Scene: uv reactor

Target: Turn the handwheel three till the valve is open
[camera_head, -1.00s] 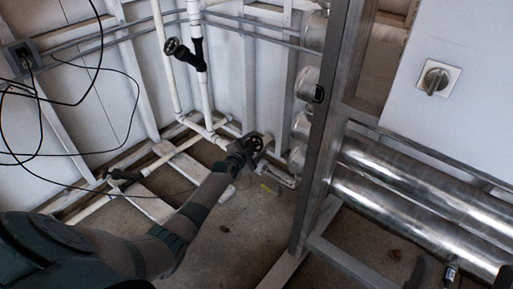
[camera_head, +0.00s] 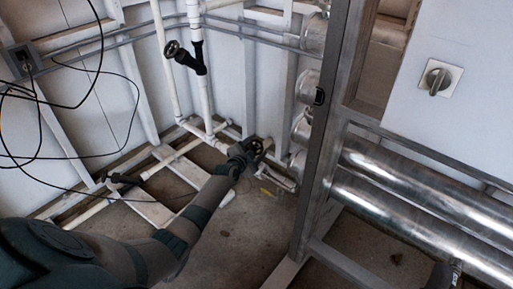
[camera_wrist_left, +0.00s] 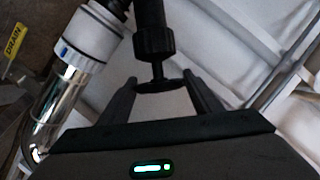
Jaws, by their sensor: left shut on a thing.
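A dark round handwheel (camera_head: 257,147) sits low by the back corner, at the end of a pipe. My left gripper (camera_head: 247,152) reaches it from the lower left and covers part of it. In the left wrist view the dark wheel (camera_wrist_left: 160,86) shows edge-on on a black stem (camera_wrist_left: 155,45). The two fingers of my left gripper (camera_wrist_left: 164,94) stand on either side of it, shut on its rim. I cannot tell from here how far the valve is open. A dark shape at the bottom right of the head view may be part of my right gripper (camera_head: 440,276).
A second black handwheel (camera_head: 172,48) is on the upright white pipe. A black valve (camera_head: 122,178) lies low on the left. A metal post (camera_head: 325,130) and shiny pipes (camera_head: 430,190) stand on the right. Black cables (camera_head: 60,105) hang at left. A yellow drain tag (camera_wrist_left: 15,52) is nearby.

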